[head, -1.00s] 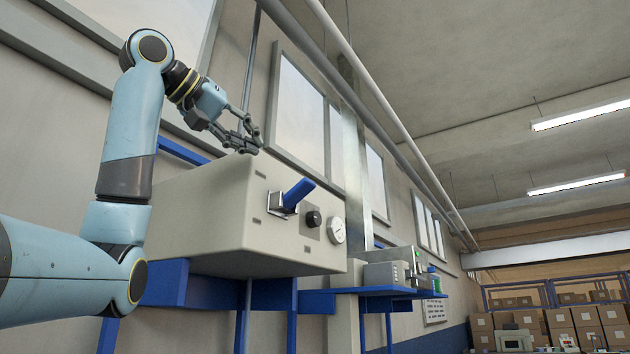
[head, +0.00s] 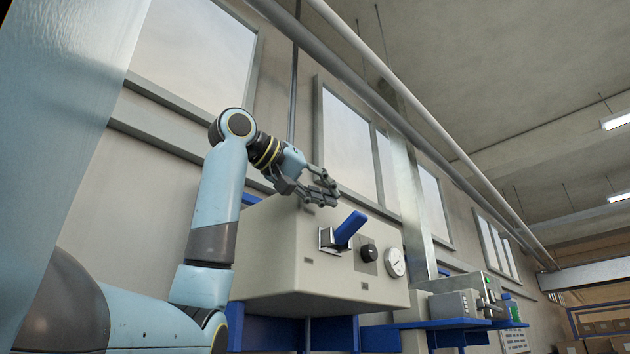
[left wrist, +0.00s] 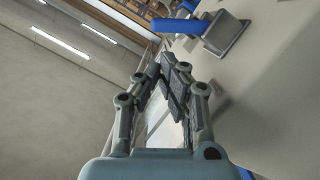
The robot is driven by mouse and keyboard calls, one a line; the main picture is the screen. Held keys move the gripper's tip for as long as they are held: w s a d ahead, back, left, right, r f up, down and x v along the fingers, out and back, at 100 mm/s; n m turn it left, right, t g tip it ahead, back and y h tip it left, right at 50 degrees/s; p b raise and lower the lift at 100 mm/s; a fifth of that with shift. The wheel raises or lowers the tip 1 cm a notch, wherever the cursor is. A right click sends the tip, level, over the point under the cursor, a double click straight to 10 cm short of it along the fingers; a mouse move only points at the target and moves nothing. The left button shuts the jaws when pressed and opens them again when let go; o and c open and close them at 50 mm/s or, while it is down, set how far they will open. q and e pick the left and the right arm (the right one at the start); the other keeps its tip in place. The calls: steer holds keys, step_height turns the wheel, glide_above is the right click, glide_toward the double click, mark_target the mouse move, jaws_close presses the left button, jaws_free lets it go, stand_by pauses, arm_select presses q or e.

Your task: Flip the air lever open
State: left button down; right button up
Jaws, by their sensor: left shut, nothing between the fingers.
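The air lever is a blue handle (head: 350,227) on a metal bracket on the front face of a beige box (head: 270,245). In the head view it tilts up and to the right. My left gripper (head: 332,197) is shut and empty, near the box's top front edge, up and to the left of the lever and apart from it. In the left wrist view the blue lever (left wrist: 182,26) is beyond the fingertips (left wrist: 165,62), near the top edge, with its grey mount to the right. My right gripper is not in view.
A black knob (head: 369,252) and a round gauge (head: 395,262) sit right of the lever on the same face. A blue shelf (head: 450,323) with grey equipment is further right. Pipes run along the wall above. The space in front of the box looks clear.

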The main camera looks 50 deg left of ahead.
mark_target(349, 229)
arm_select(q)
steer(key=p+x, duration=0.1)
steer(key=x, duration=0.3)
steer(key=shift+w, duration=0.25)
steer(key=shift+a+f, duration=0.1)
steer(key=shift+a, duration=0.1)
